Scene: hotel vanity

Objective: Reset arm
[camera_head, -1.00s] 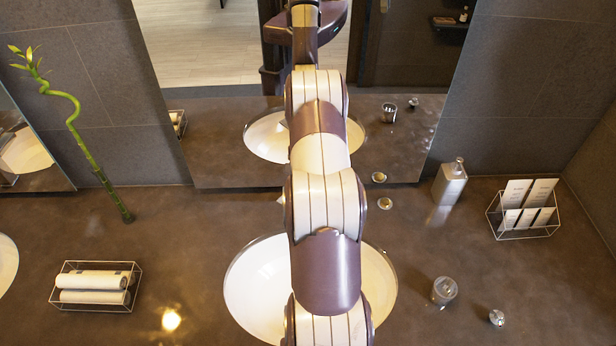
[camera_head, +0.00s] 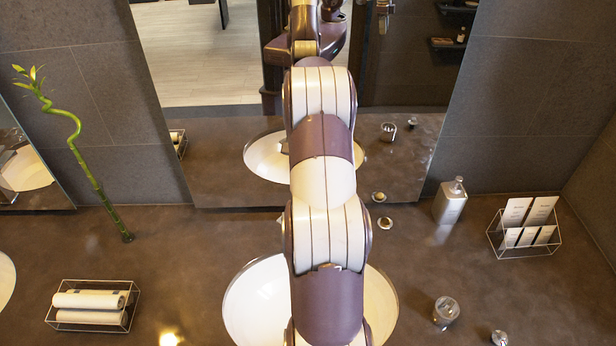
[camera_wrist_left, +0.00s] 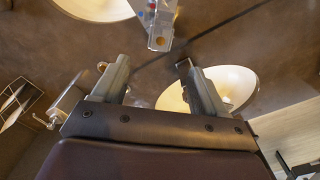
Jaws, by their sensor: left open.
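My left gripper (camera_wrist_left: 153,63) shows in the left wrist view with its two grey fingers apart and nothing between them. In the head view my arm (camera_head: 325,170) rises up the middle, over the sink and in front of the mirror; no gripper fingers can be made out there. My right gripper is in neither view.
A white sink (camera_head: 245,305) lies under the arm. A soap dispenser (camera_head: 450,202), card rack (camera_head: 524,228), glass jar (camera_head: 446,312) and small metal piece (camera_head: 499,338) stand right. A towel basket (camera_head: 92,306) and bamboo stalk (camera_head: 95,185) are left. The mirror (camera_head: 200,110) rises behind.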

